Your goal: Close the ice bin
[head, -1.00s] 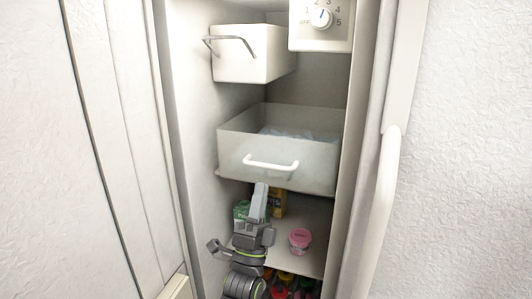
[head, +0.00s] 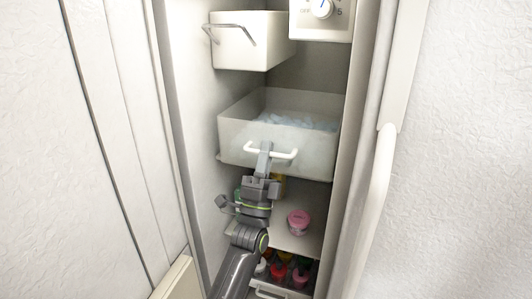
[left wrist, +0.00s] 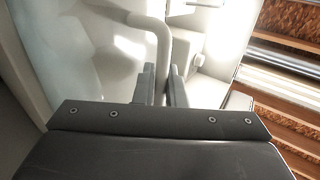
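The ice bin (head: 232,140) is a pale translucent drawer holding bluish ice (head: 290,121), in the middle of the tall compartment. Its white bar handle (head: 284,154) is on the front face. My left gripper (head: 264,150) is at the middle of this handle, with its fingertips overlapping the bar. In the left wrist view the two fingers (left wrist: 162,88) are a small gap apart, and the pale handle (left wrist: 163,42) runs down toward that gap. I cannot tell if the fingers press on it. My right gripper is not in view.
A white bin with a metal handle (head: 250,45) hangs above, beside a control dial (head: 322,9). Below, a shelf holds a pink-lidded jar (head: 299,222); several colourful items (head: 279,272) sit lower. An upright white door handle (head: 378,195) stands at right.

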